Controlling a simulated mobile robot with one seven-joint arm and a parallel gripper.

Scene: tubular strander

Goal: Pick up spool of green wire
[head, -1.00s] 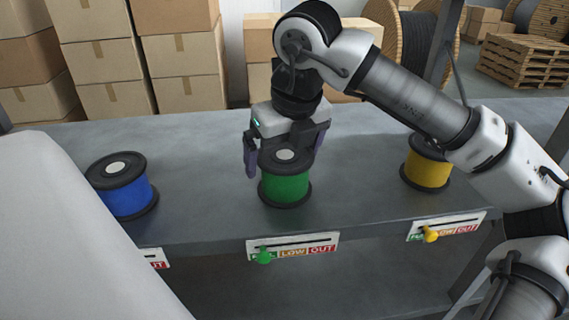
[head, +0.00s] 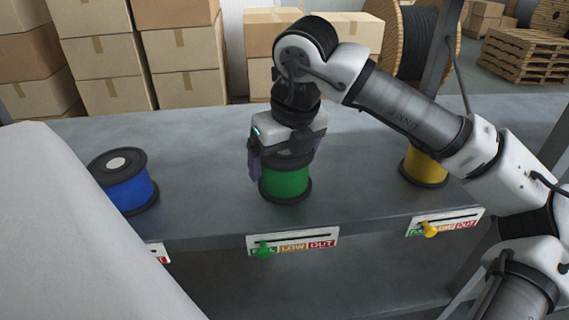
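The spool of green wire (head: 286,184) stands upright on the grey shelf (head: 215,205), near its front edge. It has black flanges, and its top is now mostly hidden by my gripper. My gripper (head: 284,168) points down over the green spool. One finger shows at the spool's left side and the other at its upper right, so the fingers are apart around its upper part. I cannot tell whether they touch the spool.
A blue spool (head: 128,188) stands to the left and a yellow spool (head: 427,168), partly behind my arm, to the right. Labels with sliders line the shelf's front edge, with a green slider (head: 263,249) below the green spool. Cardboard boxes (head: 190,80) are stacked behind.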

